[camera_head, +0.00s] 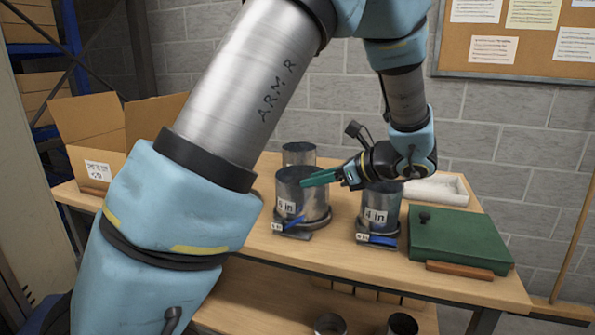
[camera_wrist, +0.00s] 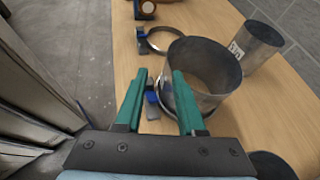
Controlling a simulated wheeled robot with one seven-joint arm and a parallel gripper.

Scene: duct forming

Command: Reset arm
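My gripper (camera_head: 320,178) is above the wooden table (camera_head: 250,252), with its green fingers at the upper part of the metal cylinder labelled "6 in" (camera_head: 318,200). In the wrist view my gripper (camera_wrist: 159,75) has its two green fingers apart, with nothing held between them. A metal cylinder (camera_wrist: 207,85) stands just beyond the right finger, which overlaps its wall in the picture; I cannot tell whether they touch. A blue clamp handle (camera_wrist: 151,97) shows in the gap between the fingers. My arm crosses the head view from lower left to upper middle.
A "4 in" cylinder (camera_head: 381,217) stands below my wrist. A green case (camera_head: 455,242) and white tray (camera_head: 445,190) are to the right. An open cardboard box (camera_head: 100,140) is at left. An empty clamp ring (camera_wrist: 150,50) shows in the wrist view.

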